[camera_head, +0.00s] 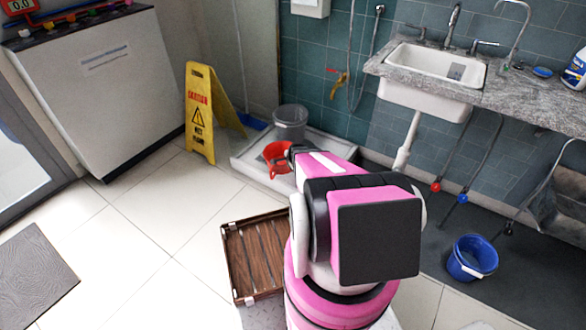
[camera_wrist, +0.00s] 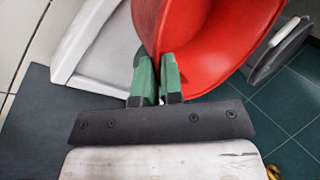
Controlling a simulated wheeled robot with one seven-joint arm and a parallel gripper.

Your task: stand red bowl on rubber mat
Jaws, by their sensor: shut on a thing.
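The red bowl (camera_head: 275,160) is held in the air over or near the white shower tray at the back, in front of a grey bucket. In the wrist view the bowl (camera_wrist: 230,40) fills the top middle, with its inside showing. My gripper (camera_head: 291,153) is mostly hidden behind my arm in the head view. In the wrist view its green-padded fingers (camera_wrist: 157,72) are shut on the bowl's wall. A grey textured mat (camera_head: 36,272), seemingly the rubber mat, lies flat and bare on the floor at the lower left.
A yellow caution sign (camera_head: 200,115) stands left of the shower tray (camera_head: 250,168). A wooden slatted crate (camera_head: 228,262) is on the floor beside my arm. The grey bucket (camera_head: 291,122) is behind the bowl. A blue bucket (camera_head: 470,258) stands right. Tiles between crate and mat are clear.

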